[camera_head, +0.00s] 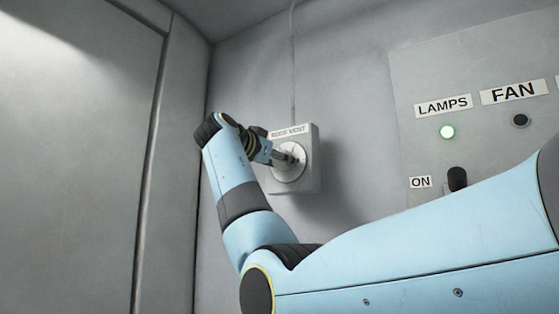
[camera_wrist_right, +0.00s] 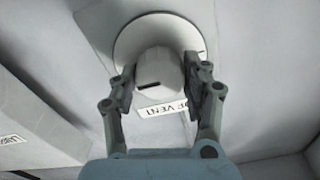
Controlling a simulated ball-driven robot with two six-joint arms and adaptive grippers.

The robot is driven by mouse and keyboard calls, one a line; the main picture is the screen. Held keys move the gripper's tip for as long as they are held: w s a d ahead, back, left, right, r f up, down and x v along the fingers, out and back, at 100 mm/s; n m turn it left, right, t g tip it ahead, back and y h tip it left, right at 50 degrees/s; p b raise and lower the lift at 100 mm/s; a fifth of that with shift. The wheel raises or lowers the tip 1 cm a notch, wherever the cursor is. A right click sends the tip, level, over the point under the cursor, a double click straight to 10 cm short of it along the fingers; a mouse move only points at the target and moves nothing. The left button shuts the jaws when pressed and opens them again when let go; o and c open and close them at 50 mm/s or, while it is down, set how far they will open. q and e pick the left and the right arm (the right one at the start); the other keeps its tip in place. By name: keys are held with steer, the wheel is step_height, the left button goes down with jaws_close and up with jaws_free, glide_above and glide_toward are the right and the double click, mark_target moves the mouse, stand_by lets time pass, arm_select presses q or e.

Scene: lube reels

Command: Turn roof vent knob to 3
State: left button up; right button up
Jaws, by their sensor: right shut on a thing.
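The roof vent box (camera_head: 303,133) is a pale box on the wall, with a label along its top edge reading ROOF VENT. A round pale dial plate (camera_head: 291,174) sits on its front. My right gripper (camera_head: 287,157) reaches the knob from the left in the head view, and its wrist hides part of the dial. In the right wrist view the pale knob (camera_wrist_right: 158,75) stands between the two fingers of my right gripper (camera_wrist_right: 160,92), which is shut on it. A dark mark shows on the knob's face. No dial numbers are readable. My left gripper is not in view.
A conduit (camera_head: 292,60) runs up from the box.

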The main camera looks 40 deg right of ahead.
steer(key=shift+f, duration=0.25)
steer(key=o, duration=1)
steer(key=shift+o, duration=0.8)
steer(key=shift+r, duration=0.2)
steer(key=v, duration=1.2)
steer(key=shift+f, duration=0.15)
